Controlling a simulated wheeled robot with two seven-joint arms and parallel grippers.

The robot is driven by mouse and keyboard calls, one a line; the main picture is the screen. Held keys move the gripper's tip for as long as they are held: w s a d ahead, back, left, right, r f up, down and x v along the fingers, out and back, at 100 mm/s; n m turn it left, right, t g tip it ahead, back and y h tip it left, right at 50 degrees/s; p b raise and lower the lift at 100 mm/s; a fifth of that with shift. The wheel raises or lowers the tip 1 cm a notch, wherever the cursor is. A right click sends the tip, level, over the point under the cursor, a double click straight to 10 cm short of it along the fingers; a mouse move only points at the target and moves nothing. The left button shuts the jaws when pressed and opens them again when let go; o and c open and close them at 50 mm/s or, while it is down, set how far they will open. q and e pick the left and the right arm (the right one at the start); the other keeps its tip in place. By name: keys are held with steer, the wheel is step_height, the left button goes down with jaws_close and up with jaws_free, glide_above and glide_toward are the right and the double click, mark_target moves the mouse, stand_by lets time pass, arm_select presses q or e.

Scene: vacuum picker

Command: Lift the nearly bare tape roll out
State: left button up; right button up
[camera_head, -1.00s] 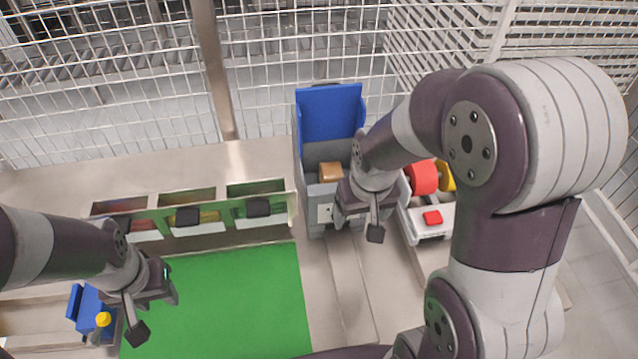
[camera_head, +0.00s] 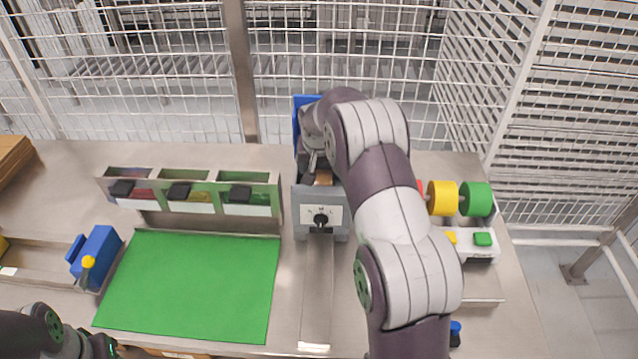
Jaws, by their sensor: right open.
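A grey machine (camera_head: 303,205) with a blue back panel (camera_head: 305,103) and a black knob on its front stands mid-bench. A small brown piece (camera_head: 323,178), perhaps the nearly bare tape roll, shows inside its open top; most of it is hidden by my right arm. My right gripper (camera_head: 313,168) points down into the machine's top beside the brown piece. It is open, and its fingers are largely hidden; I cannot tell if they touch the piece. My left gripper (camera_head: 105,345) is at the lower left edge, partly cut off.
Yellow (camera_head: 442,198) and green (camera_head: 475,199) rolls sit on a rack at right, with a red one mostly hidden. Three bins (camera_head: 189,190) stand behind a green mat (camera_head: 190,285). A blue device (camera_head: 96,255) lies left of the mat. Wire fencing closes the back.

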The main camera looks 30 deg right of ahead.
mark_target(323, 171)
steer(key=shift+s+d+f+p, duration=0.1)
steer(key=shift+d+f+p, duration=0.4)
steer(key=shift+f+p, duration=0.35)
steer(key=x, duration=0.2)
steer(key=shift+d+f, duration=0.1)
steer(key=shift+f, duration=0.3)
steer(key=shift+w+f, duration=0.35)
steer(key=shift+w, duration=0.1)
steer(key=shift+s+r, duration=0.15)
steer(key=shift+s, duration=0.05)
steer(key=c, duration=1.1)
arm_select(q)
steer(key=shift+s+r, duration=0.15)
steer(key=shift+r, duration=0.5)
steer(key=shift+s+r, duration=0.15)
steer(key=shift+r, duration=0.45)
arm_select(e)
steer(key=shift+w, duration=0.1)
